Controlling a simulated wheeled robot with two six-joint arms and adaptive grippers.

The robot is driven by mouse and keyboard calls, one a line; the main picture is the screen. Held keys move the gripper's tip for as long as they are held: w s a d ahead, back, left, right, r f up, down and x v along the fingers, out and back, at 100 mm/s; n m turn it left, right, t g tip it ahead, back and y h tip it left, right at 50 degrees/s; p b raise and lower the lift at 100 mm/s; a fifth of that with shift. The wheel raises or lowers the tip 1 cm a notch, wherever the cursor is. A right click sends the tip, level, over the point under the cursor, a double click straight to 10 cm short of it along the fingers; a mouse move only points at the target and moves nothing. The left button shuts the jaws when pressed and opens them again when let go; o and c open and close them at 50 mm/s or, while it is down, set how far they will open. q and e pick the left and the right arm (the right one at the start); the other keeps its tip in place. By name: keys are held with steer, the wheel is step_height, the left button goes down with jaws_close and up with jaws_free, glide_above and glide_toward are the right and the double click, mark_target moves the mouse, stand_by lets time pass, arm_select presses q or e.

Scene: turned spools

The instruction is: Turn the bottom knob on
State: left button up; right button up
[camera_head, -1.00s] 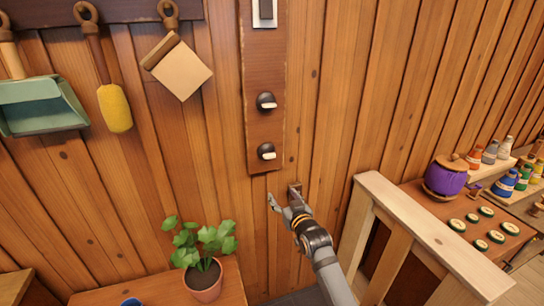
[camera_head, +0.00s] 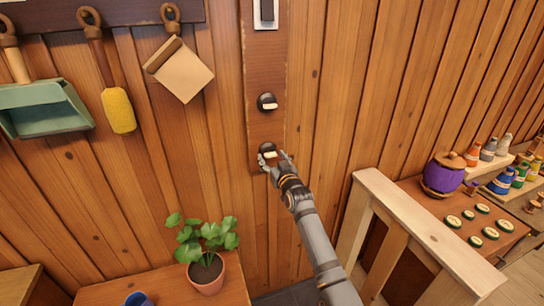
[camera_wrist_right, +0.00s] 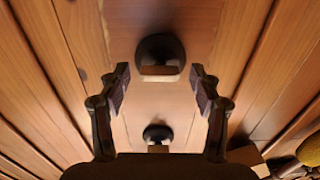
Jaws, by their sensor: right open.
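The bottom knob (camera_head: 267,147) is a dark round dial with a pale bar, mounted low on a brown vertical panel (camera_head: 263,65). A similar upper knob (camera_head: 267,102) sits above it, its pale bar about level. My right gripper (camera_head: 273,161) is open at the bottom knob, partly covering its lower part. In the right wrist view the bottom knob (camera_wrist_right: 160,50) lies ahead, between the spread fingers (camera_wrist_right: 160,88), its bar lying across the picture. The upper knob (camera_wrist_right: 158,132) shows there lower down. I cannot tell whether the fingers touch the knob. My left gripper is not in view.
A switch (camera_head: 265,12) tops the panel. A potted plant (camera_head: 206,272) stands on a low table (camera_head: 165,290) at lower left. A wooden railing (camera_head: 425,235) stands right of my right arm.

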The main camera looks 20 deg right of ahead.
steer(key=shift+w, duration=0.15)
steer(key=shift+c, duration=0.4)
steer(key=c, duration=1.1)
steer(key=shift+o, duration=0.2)
